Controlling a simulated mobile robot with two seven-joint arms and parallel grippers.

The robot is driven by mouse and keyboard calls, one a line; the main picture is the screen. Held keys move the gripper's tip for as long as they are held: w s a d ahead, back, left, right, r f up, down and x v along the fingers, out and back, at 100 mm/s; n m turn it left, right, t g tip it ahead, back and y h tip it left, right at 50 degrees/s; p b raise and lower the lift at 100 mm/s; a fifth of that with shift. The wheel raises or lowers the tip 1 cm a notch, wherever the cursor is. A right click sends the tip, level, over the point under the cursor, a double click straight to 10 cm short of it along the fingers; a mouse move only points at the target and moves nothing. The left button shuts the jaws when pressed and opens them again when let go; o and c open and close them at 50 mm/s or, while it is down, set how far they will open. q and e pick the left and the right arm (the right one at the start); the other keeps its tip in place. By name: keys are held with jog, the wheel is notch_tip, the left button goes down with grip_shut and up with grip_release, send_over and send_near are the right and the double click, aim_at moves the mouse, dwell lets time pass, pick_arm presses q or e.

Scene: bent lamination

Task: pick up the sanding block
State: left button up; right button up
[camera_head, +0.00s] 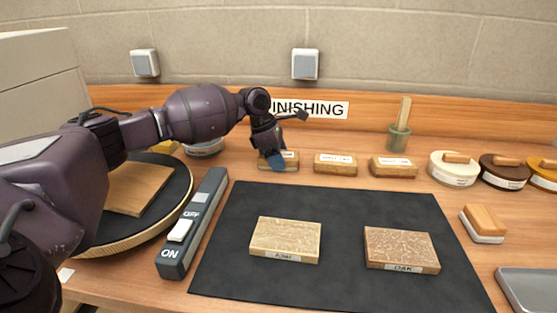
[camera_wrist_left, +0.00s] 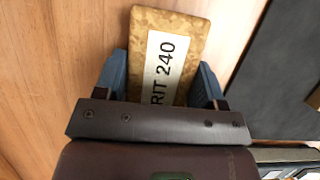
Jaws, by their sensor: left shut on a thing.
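A tan, cork-like sanding block (camera_head: 291,163) is the leftmost of a row of blocks at the back of the bench. My left gripper (camera_head: 273,160) comes down on it from above. In the left wrist view the block (camera_wrist_left: 172,38) has a white label, partly hidden, that reads "RIT 240". The blue fingers of my left gripper (camera_wrist_left: 161,82) lie along both long sides of the block, shut on it. The block appears to be at bench level; I cannot tell whether it still touches the wood. My right gripper is not in view.
Two similar blocks (camera_head: 335,164) (camera_head: 393,167) stand to the right. An ON/OFF switch bar (camera_head: 195,222) and a round disc (camera_head: 182,193) are left. Round tins (camera_head: 454,170) and a brush pot (camera_head: 398,139) stand right.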

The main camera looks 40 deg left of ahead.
pick_arm(q)
jog(key=shift+f, duration=0.1)
jog(key=shift+c, duration=0.5)
jog(key=shift+f, duration=0.1)
jog(key=shift+b, duration=0.5)
notch_tip(320, 180, up, 10)
jog(key=p, duration=0.3)
notch_tip(320, 180, up, 11)
jog(key=p, duration=0.2)
jog(key=shift+f, duration=0.15)
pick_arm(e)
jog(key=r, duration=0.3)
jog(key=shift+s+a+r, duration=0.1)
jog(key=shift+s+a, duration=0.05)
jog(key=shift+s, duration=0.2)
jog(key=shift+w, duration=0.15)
